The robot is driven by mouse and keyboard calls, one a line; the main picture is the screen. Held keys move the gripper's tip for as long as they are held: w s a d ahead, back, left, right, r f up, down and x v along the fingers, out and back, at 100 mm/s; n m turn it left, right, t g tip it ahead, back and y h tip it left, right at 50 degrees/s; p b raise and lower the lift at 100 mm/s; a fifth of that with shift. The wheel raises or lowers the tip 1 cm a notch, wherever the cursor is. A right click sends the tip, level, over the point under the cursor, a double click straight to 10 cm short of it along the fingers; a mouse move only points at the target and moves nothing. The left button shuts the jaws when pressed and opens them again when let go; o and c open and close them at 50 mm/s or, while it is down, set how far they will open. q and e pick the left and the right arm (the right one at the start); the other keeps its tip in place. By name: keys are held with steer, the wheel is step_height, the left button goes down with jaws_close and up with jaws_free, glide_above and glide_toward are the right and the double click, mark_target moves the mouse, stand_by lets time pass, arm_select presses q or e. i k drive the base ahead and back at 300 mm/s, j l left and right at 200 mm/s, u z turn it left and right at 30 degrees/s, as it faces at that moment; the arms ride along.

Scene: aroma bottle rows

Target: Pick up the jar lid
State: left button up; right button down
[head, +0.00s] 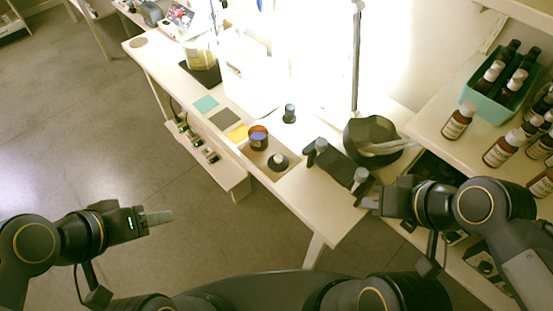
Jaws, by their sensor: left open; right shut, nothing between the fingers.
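The jar lid (278,162), a small dark disc with a pale knob, appears to lie on a tan mat on the white table, just in front of the jar. The jar (258,138) is amber-brown with a dark rim and looks open at the top. My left gripper (160,217) is open and empty, over the floor left of the table and well away from the lid. My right gripper (369,203) is shut and empty near the table's front right corner, to the right of the lid.
A dark device (338,166) stands between the lid and my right gripper. A dark bowl (360,132) with a pale pestle is behind it. A small dark bottle (289,114) stands behind the jar. A teal crate (472,95) of bottles sits on the right shelf.

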mark_target(278, 162)
steer(key=z, duration=0.35)
steer(key=i+j+z, duration=0.15)
steer(key=j+z, duration=0.4)
steer(key=j, duration=0.25)
steer(key=i+j+z, duration=0.1)
steer(key=j+z, duration=0.2)
steer(key=j, duration=0.15)
steer(key=j+z, duration=0.1)
steer(key=j, duration=1.15)
steer(key=i, duration=0.05)
